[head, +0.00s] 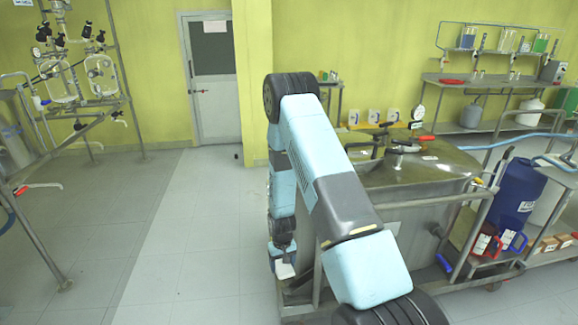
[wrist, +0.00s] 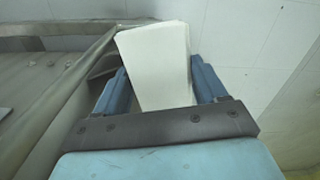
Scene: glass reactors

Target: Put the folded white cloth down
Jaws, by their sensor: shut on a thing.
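The folded white cloth (wrist: 158,65) is held between the two blue fingers of my gripper (wrist: 160,85) in the wrist view. In the head view the cloth (head: 285,270) shows as a small white block at the lower end of my arm. My gripper (head: 283,255) points down there, shut on the cloth, beside the left end of the steel vessel's frame. The cloth's far end sticks out past the fingertips. The pale tiled floor lies below and to the right in the wrist view. I cannot tell whether the cloth touches anything beneath it.
A steel vessel (head: 410,172) on a metal frame stands right of my gripper; its frame rail (wrist: 70,85) runs close by in the wrist view. A blue drum (head: 515,198) stands further right. Glass reactors (head: 80,75) stand at the left. The floor (head: 200,235) between is clear.

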